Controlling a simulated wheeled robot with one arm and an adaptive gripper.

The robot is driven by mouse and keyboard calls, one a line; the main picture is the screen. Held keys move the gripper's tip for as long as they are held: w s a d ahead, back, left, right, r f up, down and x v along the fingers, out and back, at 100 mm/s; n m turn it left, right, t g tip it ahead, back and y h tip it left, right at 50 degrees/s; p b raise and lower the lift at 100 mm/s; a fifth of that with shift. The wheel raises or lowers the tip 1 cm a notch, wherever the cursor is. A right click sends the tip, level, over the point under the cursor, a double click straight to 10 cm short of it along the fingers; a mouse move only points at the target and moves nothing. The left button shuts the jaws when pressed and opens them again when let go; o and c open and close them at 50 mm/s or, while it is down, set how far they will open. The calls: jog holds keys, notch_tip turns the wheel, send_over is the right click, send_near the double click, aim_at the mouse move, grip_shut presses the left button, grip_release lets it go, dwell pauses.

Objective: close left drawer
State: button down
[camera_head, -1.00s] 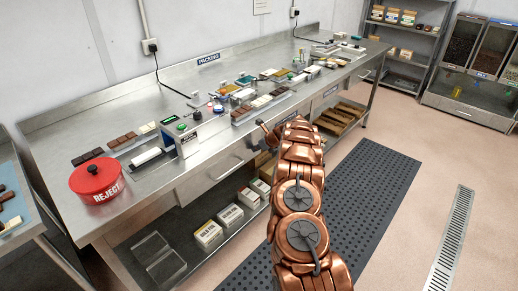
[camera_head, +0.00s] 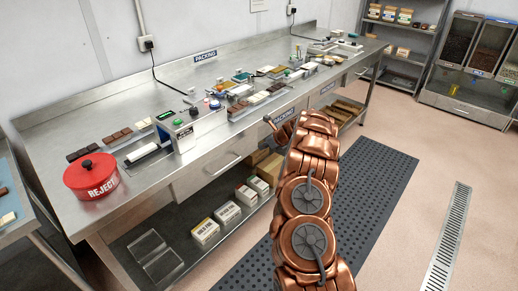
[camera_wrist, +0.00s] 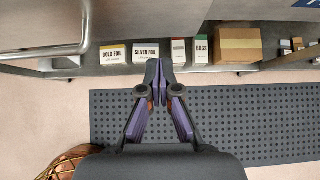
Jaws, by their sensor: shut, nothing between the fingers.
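The left drawer (camera_head: 207,175) is a steel front with a bar handle (camera_head: 222,166) under the packing bench. It looks nearly flush with the bench front; a small gap cannot be told. In the wrist view, a curved metal bar (camera_wrist: 83,40), apparently the handle, shows at upper left, beside a grey panel. My gripper (camera_wrist: 159,67) is shut and empty, its fingertips together below and right of that bar, apart from it. In the head view my copper arm mostly hides the gripper, which is right of the drawer.
The steel bench (camera_head: 120,105) carries a red reject pot (camera_head: 91,177), chocolate bars and small devices. Its lower shelf holds foil boxes (camera_wrist: 113,54) and a cardboard box (camera_wrist: 237,46). A dark perforated mat (camera_head: 375,170) covers the floor alongside. A shelf rack (camera_head: 412,40) stands at the back right.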

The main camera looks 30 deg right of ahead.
jog(key=b+v, duration=0.1)
jog(key=v, duration=0.6)
jog(key=shift+r, duration=0.15)
jog(key=shift+s, duration=0.15)
jog(key=s+a+r+n+g+y, duration=0.1)
jog(key=a+r+n, duration=0.3)
jog(key=a, duration=0.4)
jog(key=s+a+r+n+g+y, duration=0.1)
jog(key=a+r+n+y, duration=0.2)
jog(key=a, duration=0.5)
jog(key=s+a+r+n+g, duration=0.2)
jog(key=s+a+r+n, duration=0.3)
jog(key=a, duration=0.3)
jog(key=s+a+r+n+g, duration=0.1)
jog(key=s+a+r+n, duration=0.1)
jog(key=s+a+n, duration=0.4)
jog(key=s+a+r+n+g+h, duration=0.1)
jog(key=s+a+n+g, duration=0.2)
jog(key=s, duration=0.6)
jog(key=s+a+r+n+h, duration=0.1)
jog(key=s+a+n+h, duration=0.15)
jog(key=s+a, duration=0.4)
jog(key=s+d+f+n+g+h, duration=0.1)
jog(key=s+n, duration=0.3)
jog(key=s, duration=0.7)
jog(key=s+d+f+n+g+h, duration=0.1)
jog(key=s+d+n, duration=0.3)
jog(key=s, duration=0.8)
jog(key=shift+s+n+h, duration=0.3)
jog(key=shift+n+h, duration=0.25)
